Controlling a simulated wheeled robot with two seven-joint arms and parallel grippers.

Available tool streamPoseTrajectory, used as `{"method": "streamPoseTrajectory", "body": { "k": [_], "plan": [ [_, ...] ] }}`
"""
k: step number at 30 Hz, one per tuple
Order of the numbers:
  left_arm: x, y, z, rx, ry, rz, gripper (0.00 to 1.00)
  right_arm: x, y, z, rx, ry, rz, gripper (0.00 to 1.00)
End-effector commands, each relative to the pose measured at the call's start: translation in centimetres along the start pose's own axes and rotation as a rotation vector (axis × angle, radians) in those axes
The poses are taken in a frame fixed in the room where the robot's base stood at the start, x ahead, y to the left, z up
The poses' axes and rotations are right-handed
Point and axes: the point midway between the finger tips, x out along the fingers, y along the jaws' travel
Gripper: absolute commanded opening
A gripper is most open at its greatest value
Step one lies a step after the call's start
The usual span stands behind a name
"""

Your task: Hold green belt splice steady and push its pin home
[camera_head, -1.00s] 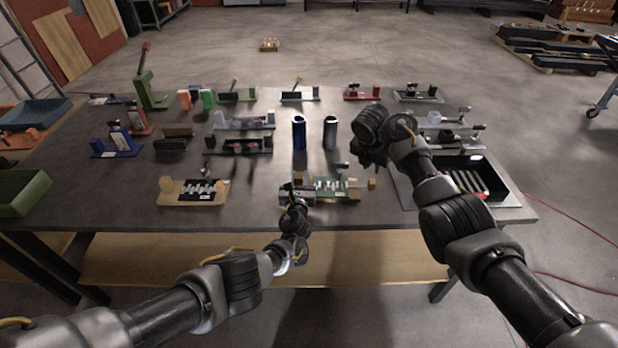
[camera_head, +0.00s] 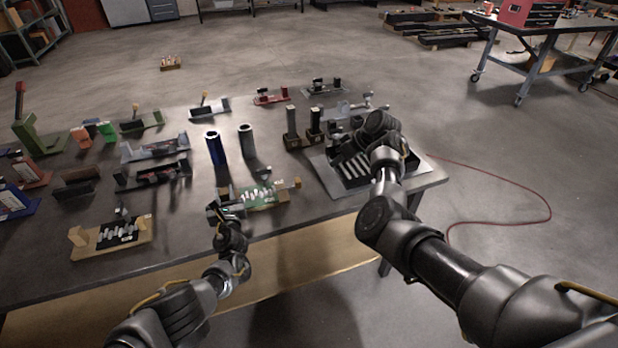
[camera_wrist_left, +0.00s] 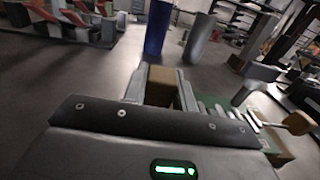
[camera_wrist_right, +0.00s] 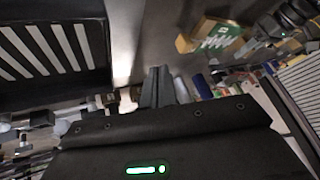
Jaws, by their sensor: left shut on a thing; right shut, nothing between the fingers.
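The green belt splice (camera_head: 262,195) sits near the front edge of the table, with pale lacing across it. It also shows in the right wrist view (camera_wrist_right: 222,32). My left gripper (camera_head: 220,209) is at its left end. In the left wrist view its fingers (camera_wrist_left: 163,88) are shut on a tan block (camera_wrist_left: 162,82) at that end. A tan knob-like piece (camera_head: 295,183), perhaps the pin's head, is at the splice's right end; its depth cannot be told. My right gripper (camera_wrist_right: 160,88) is shut and empty, away from the splice, by the black tray.
The black tray (camera_head: 326,168) with pale strips stands at the table's right end. A blue cylinder (camera_head: 215,148) and a grey cylinder (camera_head: 247,141) stand behind the splice. A black splice on a tan base (camera_head: 140,235) lies front left. Several fixtures fill the back.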

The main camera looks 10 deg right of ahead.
Motion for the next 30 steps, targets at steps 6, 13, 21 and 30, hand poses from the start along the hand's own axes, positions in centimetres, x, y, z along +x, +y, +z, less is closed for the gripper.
{"method": "streamPoseTrajectory", "body": {
  "k": [6,13,21,30],
  "plan": [
    [0.0,-0.1,0.0,0.002,0.001,-0.002,0.00,-0.5,0.4,0.4,0.317,0.008,-0.008,0.00],
    [0.0,-0.1,0.0,0.001,0.001,-0.002,0.00,-0.5,0.4,0.4,0.388,0.006,-0.008,0.00],
    [0.0,-0.1,0.0,0.001,0.000,-0.002,0.00,-0.4,0.4,0.4,0.384,0.006,-0.008,0.00],
    [0.0,-0.1,0.0,0.001,0.000,-0.001,0.00,3.1,0.3,0.4,0.381,0.002,-0.011,0.00]
  ]
}}
